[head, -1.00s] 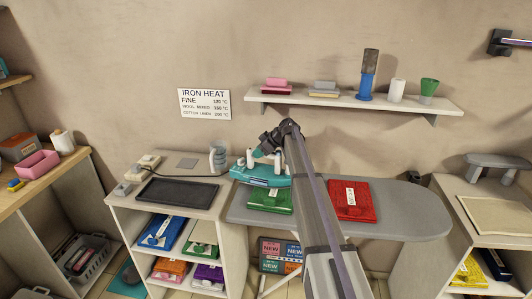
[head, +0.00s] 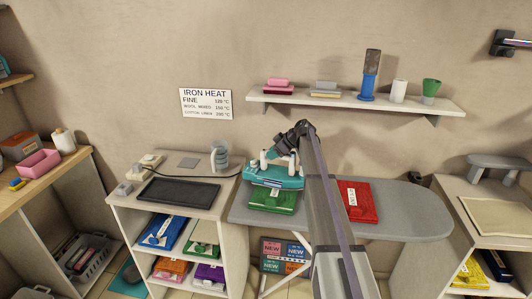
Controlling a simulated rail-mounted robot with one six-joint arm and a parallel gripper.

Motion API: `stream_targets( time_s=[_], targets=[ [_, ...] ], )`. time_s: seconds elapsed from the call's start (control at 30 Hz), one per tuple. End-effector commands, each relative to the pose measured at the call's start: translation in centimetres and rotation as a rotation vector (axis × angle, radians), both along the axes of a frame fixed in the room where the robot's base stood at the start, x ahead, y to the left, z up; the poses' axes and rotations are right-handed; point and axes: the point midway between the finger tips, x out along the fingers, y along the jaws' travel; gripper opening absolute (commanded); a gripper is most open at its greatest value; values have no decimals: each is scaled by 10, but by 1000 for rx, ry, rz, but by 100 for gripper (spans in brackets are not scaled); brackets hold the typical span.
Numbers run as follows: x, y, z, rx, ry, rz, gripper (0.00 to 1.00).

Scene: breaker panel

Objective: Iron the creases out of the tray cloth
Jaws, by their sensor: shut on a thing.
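My gripper (head: 281,158) is shut on the teal iron (head: 272,177), at the white handle, as far as the small view shows. The iron is over the folded green cloth (head: 273,202) on the left part of the grey ironing board (head: 405,226). I cannot tell whether its sole touches the cloth. A folded red cloth (head: 357,202) with a white label lies on the board to the right, partly behind my arm. I cannot tell which of these is the tray cloth.
An iron heat sign (head: 206,103) hangs on the wall. A wall shelf (head: 425,105) carries several items above the board. The board's right end is clear.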

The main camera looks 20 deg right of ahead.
Motion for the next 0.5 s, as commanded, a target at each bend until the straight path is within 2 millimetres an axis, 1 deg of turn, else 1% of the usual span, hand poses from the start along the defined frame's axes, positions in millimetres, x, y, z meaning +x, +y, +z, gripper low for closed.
stream_targets(
  time_s=[0.03,0.1,0.4,0.5],
  targets=[
    [-4,-7,-1,-6,3,-3,0],
    [-7,-13,0,-5,3,-4,0],
    [-22,-37,1,-4,3,-2,0],
    [-25,-42,2,-3,3,-3,0]
  ],
)
